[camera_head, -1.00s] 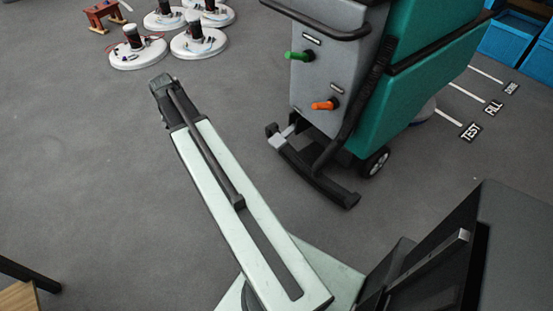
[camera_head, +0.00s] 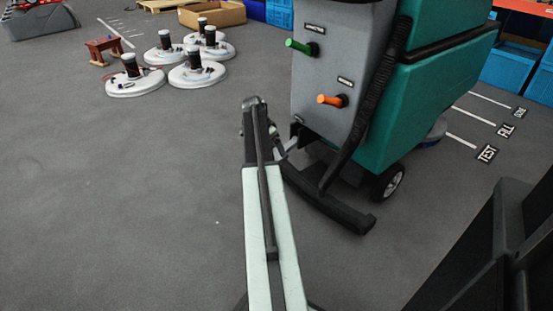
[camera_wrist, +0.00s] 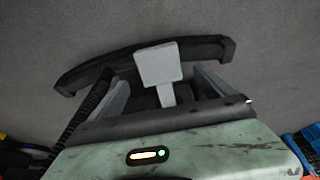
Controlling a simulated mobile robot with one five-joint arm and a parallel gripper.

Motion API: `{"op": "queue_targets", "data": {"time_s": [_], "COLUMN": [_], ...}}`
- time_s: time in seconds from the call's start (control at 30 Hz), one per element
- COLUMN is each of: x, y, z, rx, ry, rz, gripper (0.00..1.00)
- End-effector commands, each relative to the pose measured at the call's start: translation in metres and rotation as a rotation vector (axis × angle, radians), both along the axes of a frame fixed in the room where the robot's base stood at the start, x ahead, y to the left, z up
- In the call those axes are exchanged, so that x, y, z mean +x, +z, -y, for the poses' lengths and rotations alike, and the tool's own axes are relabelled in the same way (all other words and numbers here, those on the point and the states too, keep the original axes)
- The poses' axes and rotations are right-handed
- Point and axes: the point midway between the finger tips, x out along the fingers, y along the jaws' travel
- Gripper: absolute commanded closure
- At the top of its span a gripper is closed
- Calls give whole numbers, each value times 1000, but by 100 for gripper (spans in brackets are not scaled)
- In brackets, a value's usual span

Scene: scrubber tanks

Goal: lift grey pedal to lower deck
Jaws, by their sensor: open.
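The grey pedal (camera_wrist: 158,65) is a pale square pad on a short stem, in front of the dark curved bar (camera_wrist: 100,66) of the scrubber. In the wrist view the pad lies between and slightly beyond the two fingers of my gripper (camera_wrist: 160,80). The fingers are apart, and I see no contact with the pad. In the head view my gripper (camera_head: 247,120) is at the machine's lower left corner, and my arm hides most of the pedal; a grey bit of it (camera_head: 290,143) shows to the right. The lower deck cannot be clearly told apart.
The teal and grey scrubber (camera_head: 430,110) stands close, with a green knob (camera_head: 300,46), an orange knob (camera_head: 332,100) and a black hose.

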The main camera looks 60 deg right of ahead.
Motion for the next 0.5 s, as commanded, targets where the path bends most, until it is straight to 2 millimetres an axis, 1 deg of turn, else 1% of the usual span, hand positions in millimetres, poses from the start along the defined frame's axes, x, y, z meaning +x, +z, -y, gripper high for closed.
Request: {"op": "queue_targets", "data": {"time_s": [0.03, 0.2, 0.3, 0.4, 0.5], "x": [-1, -3, -5, -6, -7], "y": [-14, -45, -59, -64, -62], "z": [3, 13, 19, 22, 23], "rx": [0, 1, 1, 1, 1], "ry": [-1, 1, 2, 3, 3], "rz": [0, 0, 0, 0, 0], "gripper": [7, 7, 7, 7, 7]}}
